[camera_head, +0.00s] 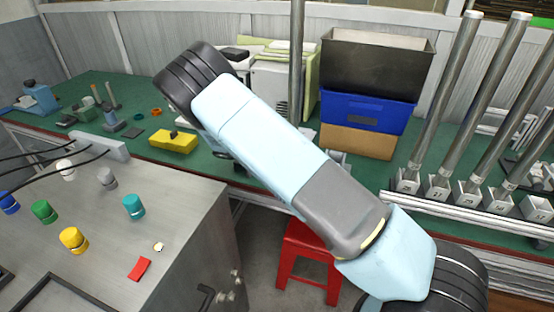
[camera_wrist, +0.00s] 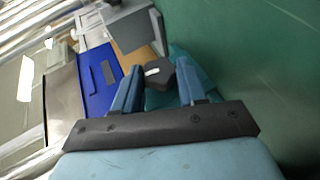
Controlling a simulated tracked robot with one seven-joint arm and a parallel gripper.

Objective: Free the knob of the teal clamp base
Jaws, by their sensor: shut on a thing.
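In the wrist view, my gripper (camera_wrist: 160,67) has its two blue fingers on either side of a dark knob (camera_wrist: 157,77) with a small pale mark. The gripper is shut on this knob. A teal part (camera_wrist: 168,99), which looks like the clamp base, shows behind and below the knob between the fingers. Most of its shape is hidden by the fingers and knob. In the head view, my arm crosses the middle and hides the gripper and the clamp base.
A green bench (camera_head: 364,182) carries a blue bin (camera_head: 366,112), a dark bin (camera_head: 375,66) and a yellow block (camera_head: 173,141). Metal posts (camera_head: 440,100) stand at right. A metal cabinet (camera_head: 190,240) with several coloured caps is at front left. A red stool (camera_head: 306,262) stands below.

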